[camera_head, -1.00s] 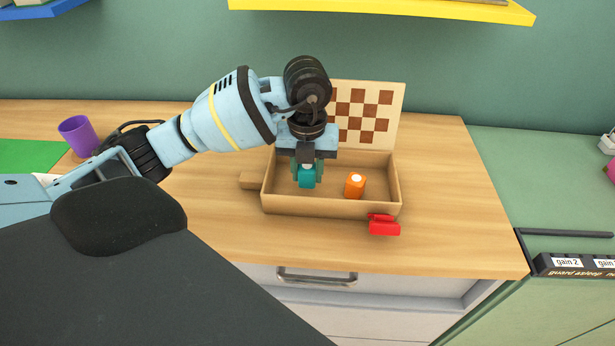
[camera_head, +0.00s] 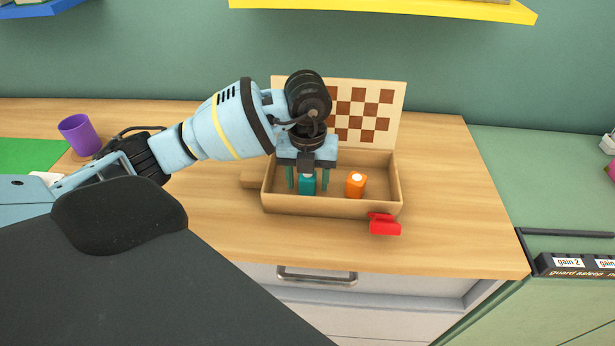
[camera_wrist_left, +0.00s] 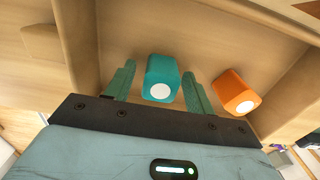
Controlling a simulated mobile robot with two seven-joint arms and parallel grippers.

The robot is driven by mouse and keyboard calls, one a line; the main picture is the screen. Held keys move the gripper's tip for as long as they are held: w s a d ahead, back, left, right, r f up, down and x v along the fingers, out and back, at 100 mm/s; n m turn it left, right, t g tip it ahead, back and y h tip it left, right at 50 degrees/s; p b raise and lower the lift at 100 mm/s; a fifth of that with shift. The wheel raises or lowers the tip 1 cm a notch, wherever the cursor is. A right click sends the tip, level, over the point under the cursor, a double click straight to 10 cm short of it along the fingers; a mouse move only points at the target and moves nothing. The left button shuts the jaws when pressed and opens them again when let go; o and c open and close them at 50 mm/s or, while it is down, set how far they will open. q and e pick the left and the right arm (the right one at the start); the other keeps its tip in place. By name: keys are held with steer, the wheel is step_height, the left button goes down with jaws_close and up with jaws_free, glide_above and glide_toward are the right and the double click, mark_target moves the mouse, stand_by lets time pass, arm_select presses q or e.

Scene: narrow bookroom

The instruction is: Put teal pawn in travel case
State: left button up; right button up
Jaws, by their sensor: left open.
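The teal pawn (camera_head: 307,184) is inside the travel case (camera_head: 330,208), a tan open box with a checkered lid raised at the back. My left gripper (camera_head: 307,185) reaches down into the case with its fingers open on either side of the pawn. In the left wrist view the teal pawn (camera_wrist_left: 161,78) sits between the two spread fingers (camera_wrist_left: 158,85), with a gap on each side. An orange pawn (camera_head: 356,185) stands in the case to the right; it also shows in the wrist view (camera_wrist_left: 236,92). My right gripper is not in view.
A red object (camera_head: 384,224) lies at the case's front right corner. A purple cup (camera_head: 79,134) and a green mat (camera_head: 30,155) are at the left. The counter right of the case is clear.

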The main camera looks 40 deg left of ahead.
arm_select(q)
steer(key=shift+r, duration=0.55)
step_height(320, 180, up, 11)
steer(key=p, duration=0.1)
steer(key=shift+r, duration=0.15)
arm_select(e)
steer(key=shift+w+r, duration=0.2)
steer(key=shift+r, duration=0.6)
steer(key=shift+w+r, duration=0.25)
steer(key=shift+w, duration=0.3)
